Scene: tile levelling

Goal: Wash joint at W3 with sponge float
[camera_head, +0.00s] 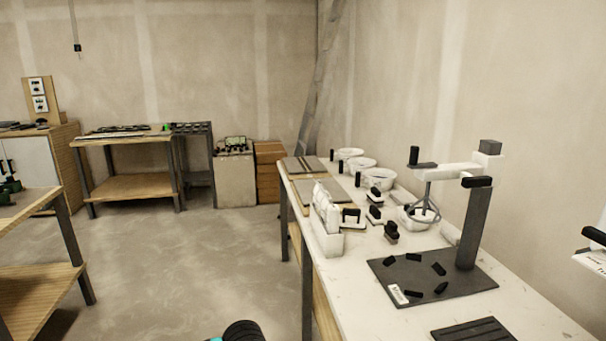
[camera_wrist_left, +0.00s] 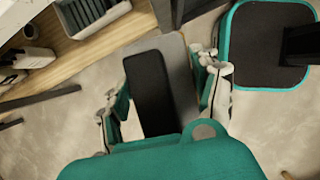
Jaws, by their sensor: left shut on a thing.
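My left gripper (camera_wrist_left: 160,95) shows in the left wrist view, its teal fingers shut on the black handle (camera_wrist_left: 148,92) of a tool with a flat grey plate (camera_wrist_left: 182,65). I cannot tell for sure whether this tool is the sponge float. In the head view, grey tile panels (camera_head: 300,166) with joint lines lie at the far end of the right workbench (camera_head: 345,278). No W3 mark is legible. White buckets (camera_head: 380,178) stand in a row along the wall. Several small black-handled tools (camera_head: 375,213) stand nearer. My right gripper is not in view.
A post stand (camera_head: 473,230) on a dark base plate with loose black pieces takes up the near bench. A white holder (camera_head: 328,240) stands at the bench's left edge. Wooden tables (camera_head: 130,185) stand at the left and back. The concrete floor (camera_head: 190,260) between is clear.

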